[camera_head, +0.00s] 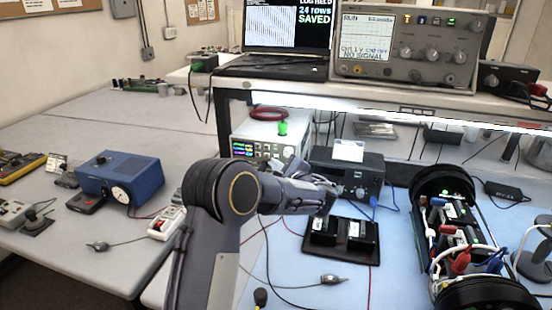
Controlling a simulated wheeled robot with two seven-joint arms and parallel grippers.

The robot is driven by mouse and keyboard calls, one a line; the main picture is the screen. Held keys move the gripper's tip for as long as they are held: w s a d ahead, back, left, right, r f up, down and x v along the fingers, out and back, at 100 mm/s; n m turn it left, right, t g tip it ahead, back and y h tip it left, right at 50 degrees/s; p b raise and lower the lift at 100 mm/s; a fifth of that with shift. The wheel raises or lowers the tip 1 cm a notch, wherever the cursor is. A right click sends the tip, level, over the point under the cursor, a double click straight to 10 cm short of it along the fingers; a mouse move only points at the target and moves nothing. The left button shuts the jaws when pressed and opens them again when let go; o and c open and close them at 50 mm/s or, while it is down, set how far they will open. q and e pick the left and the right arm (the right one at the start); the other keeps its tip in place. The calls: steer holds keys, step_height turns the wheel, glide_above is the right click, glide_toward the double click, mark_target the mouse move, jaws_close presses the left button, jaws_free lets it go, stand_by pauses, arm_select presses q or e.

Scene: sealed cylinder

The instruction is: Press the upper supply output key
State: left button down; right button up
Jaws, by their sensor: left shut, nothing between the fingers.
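A pale bench supply (272,137) with lit green displays stands under the raised shelf. A green item and a coiled red lead rest on it. My left arm hides its lower right part. I cannot make out its output key or tell whether a second supply is stacked there. My left gripper (332,194) is shut and empty. It appears in front of a dark instrument box (362,168) with knobs, to the right of the pale supply. I cannot tell whether it touches the box. My right gripper is not in view.
On the shelf stand a laptop (287,25) reading "24 rows SAVED" and an oscilloscope (405,45) reading "NO SIGNAL". A black tray (340,256) lies on the blue mat. An opened cylinder frame (443,185) with wiring stands right. A blue box (120,177) sits left.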

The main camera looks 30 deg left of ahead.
arm_select(q)
steer(key=shift+w, duration=0.15)
steer(key=shift+w+a, duration=0.1)
steer(key=shift+w, duration=0.2)
steer(key=shift+w+a+b, duration=0.1)
steer(key=shift+w+b, duration=0.2)
steer(key=shift+w, duration=0.05)
stand_by(0.5)
steer(key=shift+s, duration=0.15)
steer(key=shift+s+d+b, duration=0.2)
steer(key=shift+s+b, duration=0.4)
steer(key=shift+s, duration=0.05)
steer(key=s+b, duration=0.1)
steer(key=s, duration=0.1)
steer(key=s+d+b, duration=0.1)
steer(key=s, duration=0.2)
steer(key=shift+d+b, duration=0.1)
steer(key=shift+b, duration=0.2)
